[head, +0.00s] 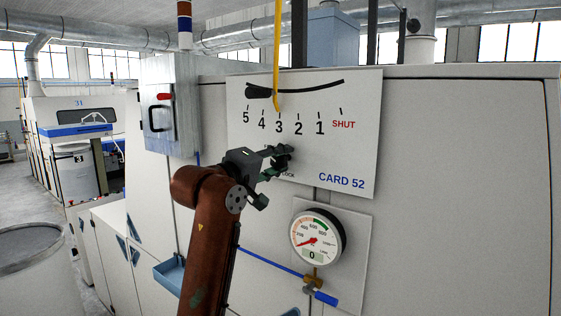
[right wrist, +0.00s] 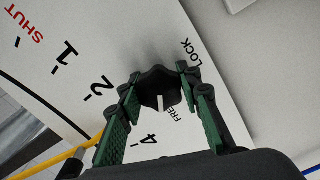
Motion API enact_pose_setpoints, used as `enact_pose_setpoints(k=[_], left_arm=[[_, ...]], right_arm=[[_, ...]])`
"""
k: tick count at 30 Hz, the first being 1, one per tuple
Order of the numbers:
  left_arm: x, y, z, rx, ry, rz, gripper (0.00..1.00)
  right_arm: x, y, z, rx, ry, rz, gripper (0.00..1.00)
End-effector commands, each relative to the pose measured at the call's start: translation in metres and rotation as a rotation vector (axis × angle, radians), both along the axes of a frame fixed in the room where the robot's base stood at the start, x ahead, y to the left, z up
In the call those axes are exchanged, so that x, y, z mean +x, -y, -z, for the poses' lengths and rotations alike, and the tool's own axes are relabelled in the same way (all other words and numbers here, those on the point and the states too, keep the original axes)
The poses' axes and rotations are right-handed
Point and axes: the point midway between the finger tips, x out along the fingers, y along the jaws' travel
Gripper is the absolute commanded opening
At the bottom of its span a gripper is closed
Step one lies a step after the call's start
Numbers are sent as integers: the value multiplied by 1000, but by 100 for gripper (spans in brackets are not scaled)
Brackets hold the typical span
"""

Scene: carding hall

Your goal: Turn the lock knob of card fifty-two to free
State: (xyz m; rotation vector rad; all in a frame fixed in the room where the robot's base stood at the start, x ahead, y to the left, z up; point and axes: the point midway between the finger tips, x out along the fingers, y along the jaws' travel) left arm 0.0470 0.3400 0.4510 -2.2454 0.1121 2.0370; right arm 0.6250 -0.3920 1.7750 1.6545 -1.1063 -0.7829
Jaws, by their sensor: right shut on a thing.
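The white CARD 52 plate (head: 340,160) bears a scale from 5 to SHUT. The lock knob (head: 283,153) is at its lower part, dark and mostly hidden by my right gripper (head: 272,162) in the head view. In the right wrist view the knob (right wrist: 158,78) is black and lobed. Its white pointer line lies near the FREE word, with LOCK on the other side. My right gripper (right wrist: 160,88) has its green-padded fingers shut on the knob, one each side. My left gripper is not in view.
A yellow lever (head: 277,50) hangs over the scale, its lower end near 3. A pressure gauge (head: 317,236) and a blue-handled valve (head: 320,296) sit below the plate.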

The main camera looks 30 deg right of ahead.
Motion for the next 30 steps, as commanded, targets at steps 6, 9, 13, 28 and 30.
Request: enact_pose_setpoints(k=[6,9,13,28,30], left_arm=[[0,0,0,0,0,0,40],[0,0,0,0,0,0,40],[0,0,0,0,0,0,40],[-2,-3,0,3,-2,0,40],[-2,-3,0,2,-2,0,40]], right_arm=[[0,0,0,2,6,-1,8],[0,0,0,2,6,0,8],[0,0,0,2,6,0,35],[0,-1,0,2,4,0,50],[-1,-5,0,1,4,-1,50]])
